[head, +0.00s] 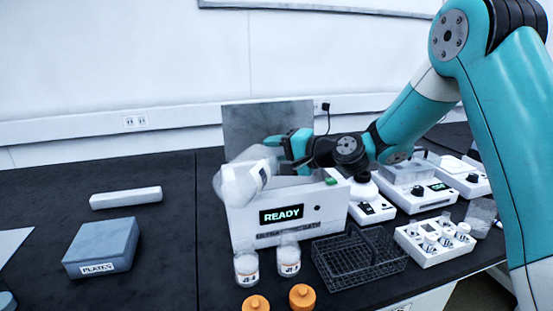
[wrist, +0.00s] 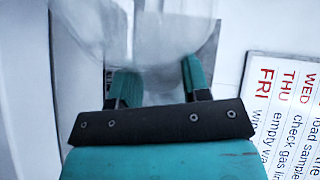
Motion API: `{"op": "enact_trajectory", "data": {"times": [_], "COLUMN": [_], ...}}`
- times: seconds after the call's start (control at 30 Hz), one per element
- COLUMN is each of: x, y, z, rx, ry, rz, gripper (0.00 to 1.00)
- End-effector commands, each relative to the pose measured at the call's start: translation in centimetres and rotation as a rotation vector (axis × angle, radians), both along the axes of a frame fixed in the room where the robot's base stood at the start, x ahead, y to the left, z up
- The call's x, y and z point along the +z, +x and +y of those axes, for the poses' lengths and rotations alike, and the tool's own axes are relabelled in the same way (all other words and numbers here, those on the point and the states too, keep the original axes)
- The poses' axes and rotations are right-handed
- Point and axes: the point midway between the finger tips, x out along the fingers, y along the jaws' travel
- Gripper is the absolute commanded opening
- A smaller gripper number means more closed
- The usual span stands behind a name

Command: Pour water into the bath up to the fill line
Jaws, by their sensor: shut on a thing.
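The bath (head: 328,205) is a white box on the black bench with a lit READY display; lettering below is partly hidden. A grey upright panel (head: 262,118) stands behind it. My gripper (head: 286,148) is shut on a clear, rounded vessel (head: 238,184) with a white label, tilted over the bath's left front. In the wrist view the vessel (wrist: 150,35) sits between the two teal fingers (wrist: 158,88). The vessel and arm hide the bath's opening. I cannot make out the fill line, the water level or any stream.
Two labelled jars (head: 288,258) and two orange caps (head: 302,297) stand in front of the bath. A black wire basket (head: 345,278) and a white vial rack (head: 452,252) are to the right. A blue-grey PLATES box (head: 100,246) and a white bar (head: 126,197) lie left.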

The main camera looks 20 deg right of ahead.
Motion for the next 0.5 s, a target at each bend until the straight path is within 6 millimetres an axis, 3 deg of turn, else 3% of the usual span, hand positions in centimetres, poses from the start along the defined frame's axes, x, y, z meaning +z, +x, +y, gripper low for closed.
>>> {"op": "enact_trajectory", "data": {"times": [0.5], "x": [5.3], "y": [-0.7], "z": [0.7], "rx": [0.002], "ry": [-0.188], "rz": [-0.191], "gripper": [0.0]}}
